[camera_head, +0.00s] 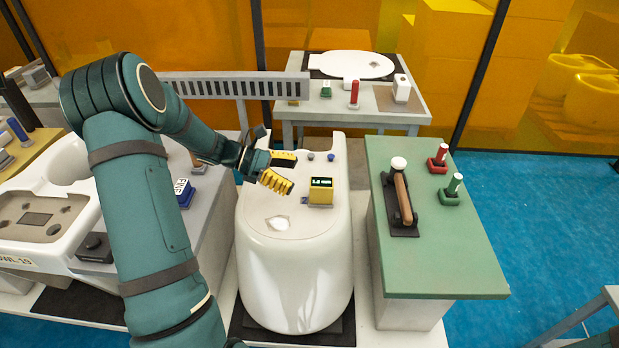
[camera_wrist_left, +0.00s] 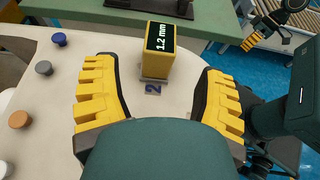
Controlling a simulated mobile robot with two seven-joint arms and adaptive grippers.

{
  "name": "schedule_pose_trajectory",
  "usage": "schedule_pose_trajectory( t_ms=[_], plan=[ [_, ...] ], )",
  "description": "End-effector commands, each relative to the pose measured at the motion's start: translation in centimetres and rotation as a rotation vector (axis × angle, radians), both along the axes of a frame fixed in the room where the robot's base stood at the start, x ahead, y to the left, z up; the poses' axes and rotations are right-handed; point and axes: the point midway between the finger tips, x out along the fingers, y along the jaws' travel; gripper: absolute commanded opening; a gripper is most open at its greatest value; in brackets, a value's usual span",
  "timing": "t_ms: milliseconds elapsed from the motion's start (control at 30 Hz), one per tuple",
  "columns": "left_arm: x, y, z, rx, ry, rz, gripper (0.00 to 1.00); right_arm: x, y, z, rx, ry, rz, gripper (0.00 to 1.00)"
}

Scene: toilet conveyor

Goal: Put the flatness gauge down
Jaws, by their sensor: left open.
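The flatness gauge is a yellow box (camera_head: 320,192) with a black display, standing upright on the white ceramic toilet body (camera_head: 300,240). In the left wrist view the gauge (camera_wrist_left: 157,58) reads 1.2 mm and stands at a grey marker labelled 2 (camera_wrist_left: 152,87). My left gripper (camera_head: 290,174) is open and empty, just left of the gauge in the head view. In the wrist view its yellow fingers are spread wide, with the gauge ahead of them and apart from both. My right gripper (camera_wrist_left: 262,32) shows small at the upper right of the wrist view; its opening is unclear.
A green table (camera_head: 440,240) at right holds a wooden-handled tool (camera_head: 403,200) and two red-and-green handled items. A grey table (camera_head: 405,118) behind carries a white lid (camera_head: 350,64). Small round buttons (camera_wrist_left: 44,68) sit on the ceramic. A white basin (camera_head: 40,215) is at left.

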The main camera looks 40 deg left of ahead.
Motion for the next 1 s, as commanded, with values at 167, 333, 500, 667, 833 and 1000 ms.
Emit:
schedule_pose_trajectory(
  t_ms=[167, 333, 500, 667, 833, 1000],
  plan=[
    [-1.2, 2.0, 1.0, 0.0, 0.0, 0.001, 0.71, -0.1, 0.0, 0.5, 0.0, 0.002, 0.001, 0.47],
    [-1.7, 2.7, 1.3, -0.001, 0.001, 0.002, 0.71, -0.1, 0.0, 0.6, 0.0, 0.003, 0.001, 0.47],
    [-1.7, 2.8, 1.3, 0.0, 0.001, 0.0, 0.71, -0.1, 0.0, 0.6, 0.0, 0.003, 0.001, 0.47],
    [-1.7, 2.8, 1.3, 0.0, 0.001, 0.0, 0.71, -0.1, 0.0, 0.6, 0.0, 0.003, 0.001, 0.47],
    [-1.7, 2.8, 1.3, 0.0, 0.001, 0.0, 0.71, -0.1, 0.0, 0.6, 0.0, 0.003, 0.001, 0.47],
    [-1.7, 2.8, 1.3, 0.0, 0.001, 0.0, 0.71, -0.1, 0.0, 0.6, 0.0, 0.003, 0.001, 0.47]
  ],
)
